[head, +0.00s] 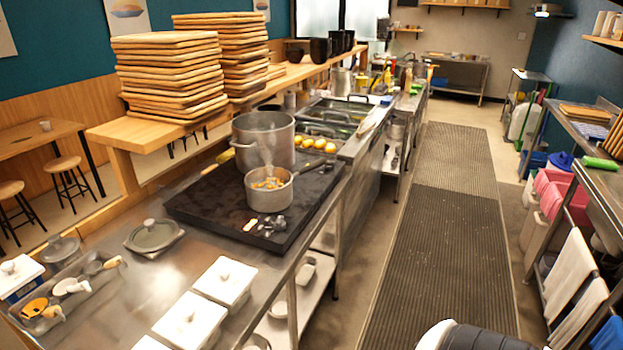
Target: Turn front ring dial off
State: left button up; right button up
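A black cooktop (205,205) sits on the steel counter. Small silver dials (272,226) stand at its near right corner; they are too small to tell which way each is turned. A small pale orange patch (251,224) shows just left of them. A steaming grey saucepan (269,198) with orange food in it stands on the near part of the cooktop, close behind the dials. A large steaming metal pot (263,145) stands behind it. Neither of my grippers is in view.
White lidded containers (225,281), a lidded grey dish (154,236) and a tray of utensils (70,290) stand on the near counter. Stacked wooden boards (170,75) fill the shelf behind. A clear aisle with a dark mat (440,240) runs along the right.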

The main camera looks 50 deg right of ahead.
aim_at(279, 225)
jog(key=z, duration=1.4)
